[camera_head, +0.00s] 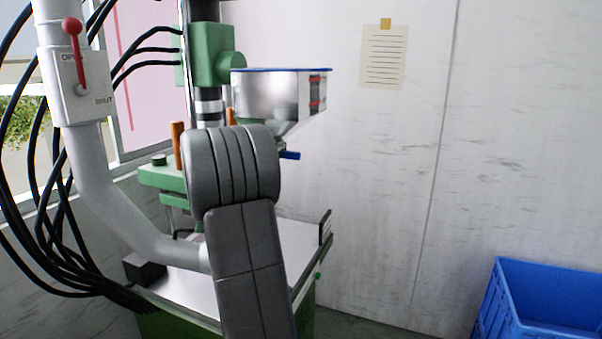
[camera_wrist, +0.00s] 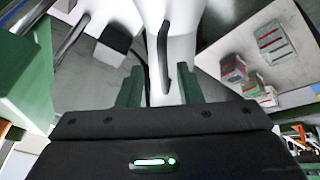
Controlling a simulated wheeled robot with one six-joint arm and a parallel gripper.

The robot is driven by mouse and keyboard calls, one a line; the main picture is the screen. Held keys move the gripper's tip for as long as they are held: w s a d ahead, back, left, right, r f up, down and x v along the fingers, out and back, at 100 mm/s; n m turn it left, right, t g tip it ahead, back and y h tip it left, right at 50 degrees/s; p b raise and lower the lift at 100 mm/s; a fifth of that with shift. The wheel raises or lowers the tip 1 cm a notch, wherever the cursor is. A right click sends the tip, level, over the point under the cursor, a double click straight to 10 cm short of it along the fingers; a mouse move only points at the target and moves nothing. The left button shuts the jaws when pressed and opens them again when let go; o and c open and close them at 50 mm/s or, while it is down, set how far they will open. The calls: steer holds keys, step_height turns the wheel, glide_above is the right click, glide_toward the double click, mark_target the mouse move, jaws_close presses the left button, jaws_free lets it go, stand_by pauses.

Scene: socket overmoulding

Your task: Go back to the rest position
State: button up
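In the wrist view my gripper (camera_wrist: 160,88) shows as two dark green fingers standing apart on a black body with a lit green light. I see nothing held between them. A white pipe and a thin black curved part (camera_wrist: 164,60) show beyond the gap; I cannot tell how far off they are. In the head view my grey arm rises in front of the green moulding machine (camera_head: 160,178) and hides my gripper and part of the machine.
The machine has a metal hopper (camera_head: 270,95), a white pipe (camera_head: 90,180) with a red lever (camera_head: 75,45), and black cables at left. A blue crate (camera_head: 545,300) stands at lower right. In the wrist view, several small grey-and-red blocks (camera_wrist: 233,68) lie on a pale surface (camera_wrist: 225,50).

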steer(key=shift+x, duration=1.05)
steer(key=shift+s, duration=0.15)
steer(key=shift+s+d, duration=0.1)
steer(key=shift+r, duration=0.1)
